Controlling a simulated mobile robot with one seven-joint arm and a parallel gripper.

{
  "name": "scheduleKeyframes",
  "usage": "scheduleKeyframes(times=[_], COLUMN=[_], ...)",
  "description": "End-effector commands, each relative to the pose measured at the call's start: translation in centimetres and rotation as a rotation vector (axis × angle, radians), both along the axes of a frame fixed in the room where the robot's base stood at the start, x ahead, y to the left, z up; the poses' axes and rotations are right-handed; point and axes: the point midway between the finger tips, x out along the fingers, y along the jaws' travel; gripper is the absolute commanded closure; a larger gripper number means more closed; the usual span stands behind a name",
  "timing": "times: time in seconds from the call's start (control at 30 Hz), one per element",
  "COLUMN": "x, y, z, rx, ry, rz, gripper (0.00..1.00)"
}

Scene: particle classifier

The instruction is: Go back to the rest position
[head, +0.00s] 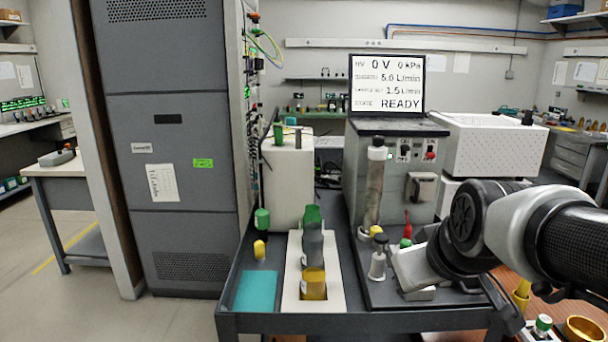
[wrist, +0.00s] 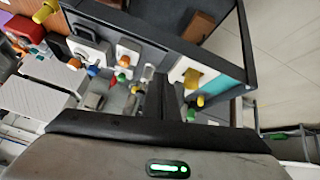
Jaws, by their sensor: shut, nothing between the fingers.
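My arm (head: 530,225) reaches in from the right in the head view, in front of the instrument. The pale hand end hangs low over the cart's right part; its fingertips cannot be made out there. In the wrist view my gripper (wrist: 162,97) shows as two dark fingers close together, with nothing between them. They point over the cart, between the several small knobs and the white holder with the yellow piece.
The cart (head: 275,322) carries a teal pad (head: 257,291), a white holder (head: 334,300) with bottles, and an instrument (head: 358,178) whose screen (head: 387,85) reads READY. A tall grey cabinet (head: 170,175) stands left. A brown table (head: 572,298) with a yellow bowl (head: 585,329) is at lower right.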

Motion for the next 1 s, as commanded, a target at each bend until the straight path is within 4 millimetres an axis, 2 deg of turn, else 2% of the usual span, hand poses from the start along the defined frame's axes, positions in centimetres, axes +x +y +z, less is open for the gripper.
scheduleKeyframes(times=[0.03, 0.1, 0.3, 0.37, 0.67, 0.77, 0.9, 1.0], x=[-1.9, -4.5, -11.2, -11.3, -11.1, -11.1, -11.1, -11.1], y=[0.8, 1.8, 3.6, 3.6, 3.6, 3.6, 3.6, 3.6], z=[0.0, -0.3, -1.8, 0.4, 7.4, 10.8, 16.3, 19.0], rx=[0.030, 0.067, 0.130, 0.135, 0.134, 0.134, 0.134, 0.134], ry=[0.022, 0.063, 0.169, 0.178, 0.178, 0.177, 0.177, 0.177], rz=[-0.026, -0.068, -0.203, -0.211, -0.206, -0.206, -0.206, -0.206], gripper=[1.00, 1.00, 1.00, 1.00, 1.00, 1.00, 1.00, 1.00])
